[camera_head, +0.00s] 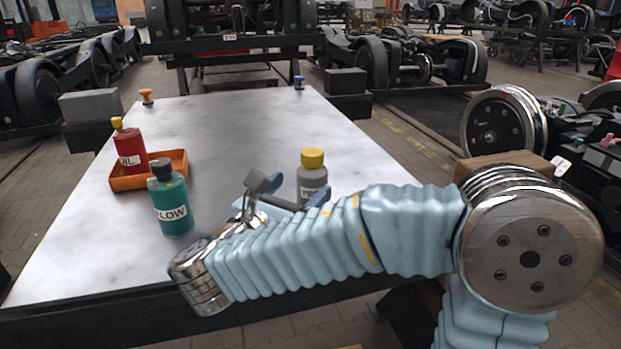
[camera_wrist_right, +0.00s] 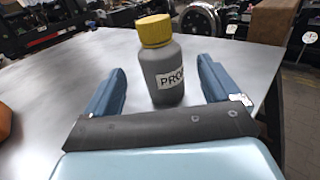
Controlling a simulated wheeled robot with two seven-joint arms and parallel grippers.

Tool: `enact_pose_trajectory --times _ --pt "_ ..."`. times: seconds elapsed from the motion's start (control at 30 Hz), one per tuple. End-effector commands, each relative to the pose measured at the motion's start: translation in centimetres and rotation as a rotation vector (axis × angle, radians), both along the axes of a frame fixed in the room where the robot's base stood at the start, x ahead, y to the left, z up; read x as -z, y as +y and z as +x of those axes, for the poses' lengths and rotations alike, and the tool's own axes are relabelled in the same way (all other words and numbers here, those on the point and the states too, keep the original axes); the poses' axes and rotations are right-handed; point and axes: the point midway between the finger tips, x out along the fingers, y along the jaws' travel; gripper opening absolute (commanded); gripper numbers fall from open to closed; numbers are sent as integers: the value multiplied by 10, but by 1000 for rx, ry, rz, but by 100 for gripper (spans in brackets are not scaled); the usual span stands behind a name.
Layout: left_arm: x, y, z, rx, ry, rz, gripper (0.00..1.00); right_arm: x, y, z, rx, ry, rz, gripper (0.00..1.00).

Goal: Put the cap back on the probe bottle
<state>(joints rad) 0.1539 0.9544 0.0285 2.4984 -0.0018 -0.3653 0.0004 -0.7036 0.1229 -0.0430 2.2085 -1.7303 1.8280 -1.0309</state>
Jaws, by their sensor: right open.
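The probe bottle (camera_head: 311,184) is grey with a white label, and it stands upright on the table. Its yellow cap (camera_head: 312,158) sits on top of the bottle; I cannot tell how tightly it is seated. In the right wrist view the bottle (camera_wrist_right: 166,78) shows part of its label, and the cap (camera_wrist_right: 154,30) is on its neck. My right gripper (camera_head: 291,189) is open, with its blue fingers to either side of the bottle in the wrist view (camera_wrist_right: 160,66). Nothing is clearly held between them. My left gripper is not in view.
A green bottle (camera_head: 171,205) with a dark cap stands at the left. A red bottle (camera_head: 130,150) stands in an orange tray (camera_head: 178,160) behind it. A small orange item (camera_head: 146,96) and a blue item (camera_head: 299,82) are at the far edge. The table's middle (camera_head: 225,125) is clear.

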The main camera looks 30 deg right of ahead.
Motion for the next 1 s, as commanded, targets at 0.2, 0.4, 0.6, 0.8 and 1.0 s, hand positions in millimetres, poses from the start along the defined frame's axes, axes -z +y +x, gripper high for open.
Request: enact_pose_trajectory --times 0.2,0.4,0.6,0.8,1.0 --pt "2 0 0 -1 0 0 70 0 31 -18 -2 0 -1 90" --pt "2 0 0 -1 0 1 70 0 40 -24 0 0 -1 90" --pt "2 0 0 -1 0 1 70 0 40 -25 0 0 -1 90" --pt "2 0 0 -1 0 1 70 0 39 -24 0 1 -1 90" --pt "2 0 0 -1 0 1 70 0 39 -24 0 1 -1 90"
